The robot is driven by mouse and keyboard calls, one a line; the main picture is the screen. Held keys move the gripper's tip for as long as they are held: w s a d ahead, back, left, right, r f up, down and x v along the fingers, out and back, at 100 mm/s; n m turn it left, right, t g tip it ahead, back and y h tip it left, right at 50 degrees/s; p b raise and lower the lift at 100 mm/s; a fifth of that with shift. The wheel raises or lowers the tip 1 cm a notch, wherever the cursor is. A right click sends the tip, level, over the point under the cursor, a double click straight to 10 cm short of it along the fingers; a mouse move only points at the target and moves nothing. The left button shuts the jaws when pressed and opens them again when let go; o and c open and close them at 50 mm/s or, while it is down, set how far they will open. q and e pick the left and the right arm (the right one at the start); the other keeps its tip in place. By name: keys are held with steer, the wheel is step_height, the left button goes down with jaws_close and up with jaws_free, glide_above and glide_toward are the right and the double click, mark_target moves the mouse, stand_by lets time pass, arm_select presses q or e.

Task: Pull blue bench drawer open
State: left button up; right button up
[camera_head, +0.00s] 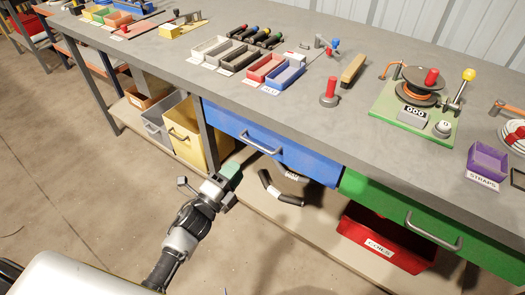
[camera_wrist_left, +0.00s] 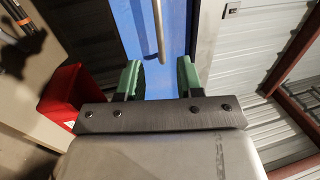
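The blue bench drawer (camera_head: 305,163) is under the front edge of the grey bench in the head view, and looks shut. Its metal bar handle (camera_head: 262,146) is on the front. My left gripper (camera_head: 231,172) is in front of and below the handle, apart from it. In the left wrist view my left gripper (camera_wrist_left: 158,78) has its two green fingers spread with nothing between the tips. The handle (camera_wrist_left: 160,35) lies beyond them, roughly lined up with the gap, with the blue drawer (camera_wrist_left: 138,25) behind it. My right gripper is not in view.
A green drawer (camera_head: 390,212) adjoins on the right, above a red bin (camera_head: 365,232). A yellow bin (camera_head: 185,140) stands under the bench at left. The bench top (camera_head: 220,100) carries trays and tools. The floor in front is clear.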

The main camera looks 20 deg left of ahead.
mark_target(256, 144)
arm_select(q)
steer(key=x, duration=1)
steer(key=shift+w, duration=0.15)
steer(key=shift+c, duration=0.3)
steer(key=shift+f, duration=0.1)
jaws_close()
